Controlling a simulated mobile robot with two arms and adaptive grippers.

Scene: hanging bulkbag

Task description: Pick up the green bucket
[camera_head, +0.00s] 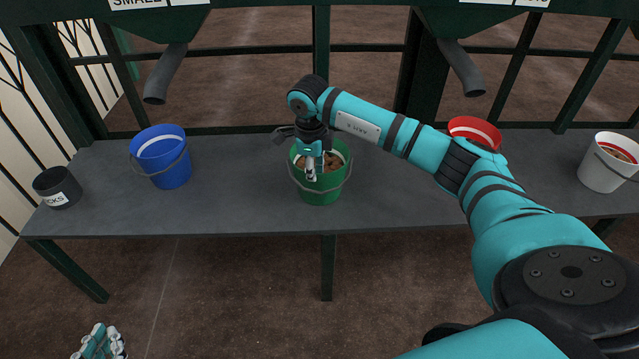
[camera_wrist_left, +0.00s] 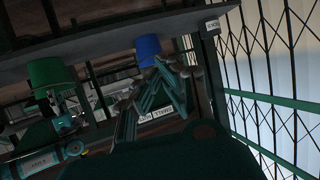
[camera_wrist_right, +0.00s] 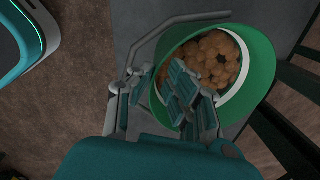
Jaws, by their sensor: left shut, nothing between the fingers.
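The green bucket (camera_head: 320,190) stands upright on the grey table in the head view, filled with brown round pieces (camera_wrist_right: 210,60). Its thin grey handle (camera_head: 327,190) hangs down across its front. My right gripper (camera_head: 313,173) points down over the bucket's front rim. In the right wrist view my right gripper (camera_wrist_right: 160,85) has its fingers apart, at the near rim of the bucket (camera_wrist_right: 262,65), with the handle (camera_wrist_right: 165,32) passing behind the left finger. The exact contact is hidden. My left gripper (camera_head: 98,343) is low, in front of the table, shut and empty.
The table (camera_head: 240,215) also holds a blue bucket (camera_head: 163,158), a dark pot (camera_head: 58,187), a red bucket (camera_head: 474,131) partly behind my right arm, and a white bucket (camera_head: 608,163). Dark chutes (camera_head: 166,73) hang above. Bare table lies between the blue and green buckets.

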